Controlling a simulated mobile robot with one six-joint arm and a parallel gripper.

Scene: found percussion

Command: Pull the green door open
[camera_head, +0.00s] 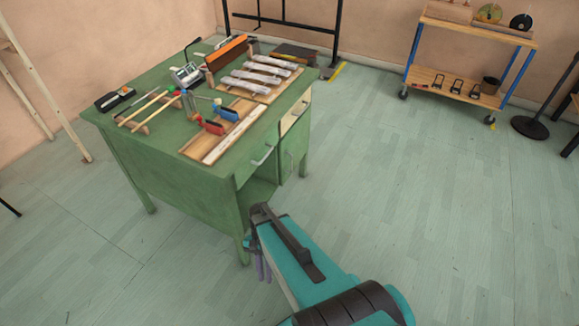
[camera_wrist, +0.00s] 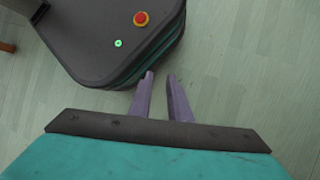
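The green desk (camera_head: 180,172) stands left of centre in the head view. Its green door (camera_head: 296,146) is the narrow front panel at the right end, with a small upright handle, and looks shut. My gripper (camera_head: 263,272) hangs low in front of the desk's near corner, below and apart from the door. Its purple fingers point down and are partly hidden by my arm in the head view. In the wrist view, my gripper (camera_wrist: 158,78) has its two fingers apart with nothing between them. The door does not show in the wrist view.
A drawer with a pale handle (camera_head: 262,156) is left of the door, above an open kneehole. Wooden bars, mallets and blocks lie on the desktop. A wheeled trolley (camera_head: 455,83) stands at the back right. The floor (camera_head: 410,190) right of the desk is clear.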

